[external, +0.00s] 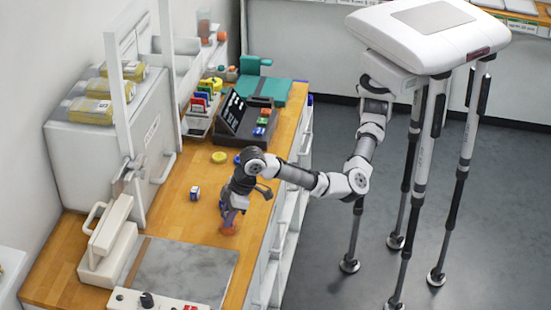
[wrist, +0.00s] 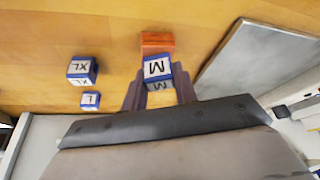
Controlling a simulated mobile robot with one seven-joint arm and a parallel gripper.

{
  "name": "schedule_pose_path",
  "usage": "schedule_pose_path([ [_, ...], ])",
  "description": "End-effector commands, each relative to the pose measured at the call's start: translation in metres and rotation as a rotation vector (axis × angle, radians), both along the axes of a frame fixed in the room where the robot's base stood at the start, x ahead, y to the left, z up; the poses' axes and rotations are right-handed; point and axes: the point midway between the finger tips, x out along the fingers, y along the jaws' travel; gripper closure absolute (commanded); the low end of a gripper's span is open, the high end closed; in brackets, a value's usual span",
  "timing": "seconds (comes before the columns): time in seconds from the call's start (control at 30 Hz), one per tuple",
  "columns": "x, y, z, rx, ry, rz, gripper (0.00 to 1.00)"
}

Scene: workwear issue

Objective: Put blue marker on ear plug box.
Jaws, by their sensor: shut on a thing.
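My gripper (wrist: 159,90) is shut on a blue marker (wrist: 157,68), a small blue cube with white faces lettered M. In the external view my gripper (external: 234,203) points down over the wooden counter. An orange object (wrist: 157,42), possibly the ear plug box, shows just beyond the held marker in the wrist view. It also shows as an orange patch (external: 228,230) under my gripper in the external view. I cannot tell whether the marker touches it. My fingers and the marker hide part of it.
Blue and white cubes marked XL (wrist: 82,68) and L (wrist: 90,100) stand left of my gripper in the wrist view. A grey plate (external: 185,270) lies close by on the counter. A yellow disc (external: 219,157) and a black case (external: 245,118) are farther back.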

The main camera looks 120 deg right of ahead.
Motion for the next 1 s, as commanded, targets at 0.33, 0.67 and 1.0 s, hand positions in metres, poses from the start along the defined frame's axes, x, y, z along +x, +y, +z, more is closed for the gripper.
schedule_pose_path([
  [0.33,0.000,0.000,-0.003,0.000,0.000,0.000,0.51],
  [0.67,0.000,0.000,-0.001,0.001,0.000,0.000,0.50],
  [1.0,-0.019,0.008,0.052,0.001,-0.003,0.000,0.50],
])
